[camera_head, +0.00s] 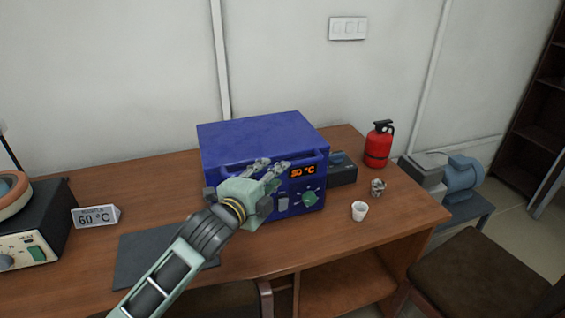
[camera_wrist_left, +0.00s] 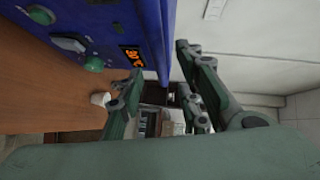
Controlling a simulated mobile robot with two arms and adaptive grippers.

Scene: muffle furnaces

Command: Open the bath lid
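The blue bath (camera_head: 262,135) stands on the wooden table, its flat top lid down. Its front has an orange lit display (camera_head: 303,170), a green knob (camera_head: 310,197) and a handle bar along the upper edge. My left gripper (camera_head: 270,168) is in front of the upper front edge, its fingers overlapping the handle area; contact cannot be told. In the left wrist view the fingers (camera_wrist_left: 165,95) are spread apart with nothing seen held between them. The bath (camera_wrist_left: 110,30) fills the upper left there, beside the fingers. My right gripper is not in view.
A hot plate device (camera_head: 30,230) and a "60 °C" sign (camera_head: 96,217) are at left. A dark mat (camera_head: 140,258) lies in front. A white cup (camera_head: 359,211), a small metallic object (camera_head: 377,187) and a red extinguisher (camera_head: 379,145) stand at right. A chair (camera_head: 480,270) is right of the table.

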